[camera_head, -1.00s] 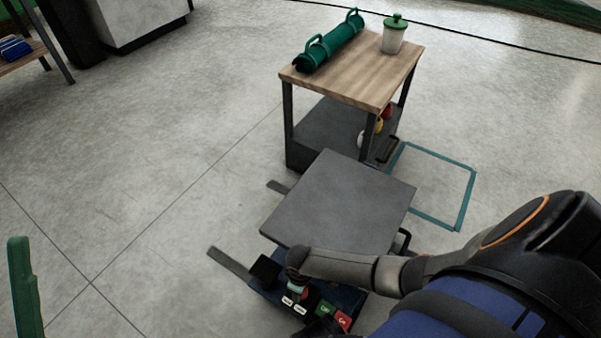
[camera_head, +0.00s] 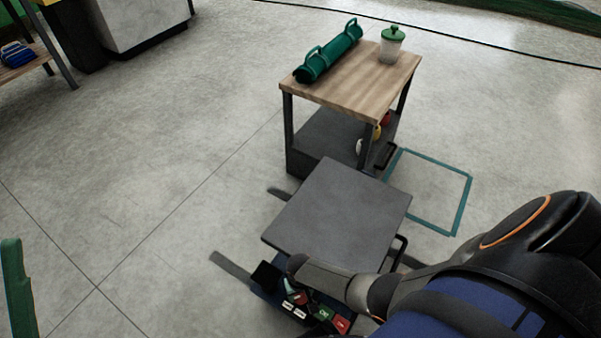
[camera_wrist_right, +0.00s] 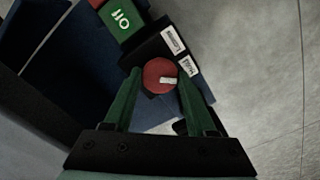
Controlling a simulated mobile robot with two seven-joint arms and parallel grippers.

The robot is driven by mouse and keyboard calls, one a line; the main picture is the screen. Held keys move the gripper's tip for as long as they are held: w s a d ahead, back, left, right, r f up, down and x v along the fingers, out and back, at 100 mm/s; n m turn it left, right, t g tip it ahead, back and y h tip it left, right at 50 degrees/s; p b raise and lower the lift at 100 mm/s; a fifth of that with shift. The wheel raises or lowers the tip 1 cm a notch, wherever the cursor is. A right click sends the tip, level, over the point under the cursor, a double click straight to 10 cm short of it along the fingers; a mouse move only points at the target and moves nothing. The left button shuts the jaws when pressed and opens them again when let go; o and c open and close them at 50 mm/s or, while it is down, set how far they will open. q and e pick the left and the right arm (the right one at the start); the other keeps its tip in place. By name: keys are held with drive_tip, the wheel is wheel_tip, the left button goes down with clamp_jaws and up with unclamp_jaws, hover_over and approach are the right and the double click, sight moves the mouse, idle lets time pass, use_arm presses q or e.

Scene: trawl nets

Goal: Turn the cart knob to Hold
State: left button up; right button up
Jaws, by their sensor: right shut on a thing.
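The cart knob (camera_wrist_right: 158,75) is a round red cap with a white mark on its right side, roughly towards the lower of two white labels (camera_wrist_right: 188,65). The small label text is hard to read. My right gripper (camera_wrist_right: 155,88) has its green fingers on both sides of the knob, shut on it. In the head view my right gripper (camera_head: 292,290) is at the cart's control panel (camera_head: 268,292), partly hiding the knob. A green part at the left edge (camera_head: 16,290) looks like a finger of my left gripper, mostly out of frame.
The cart's grey top plate (camera_head: 338,210) lies just beyond the panel. Green (camera_head: 323,312) and red (camera_head: 341,324) buttons sit close to the knob. A wooden-topped table (camera_head: 355,88) stands behind. Floor at left is open.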

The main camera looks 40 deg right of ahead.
drive_tip(key=shift+m, duration=0.7)
drive_tip(key=o, duration=1.4)
drive_tip(key=shift+c, duration=0.2)
drive_tip(key=shift+r, duration=0.1)
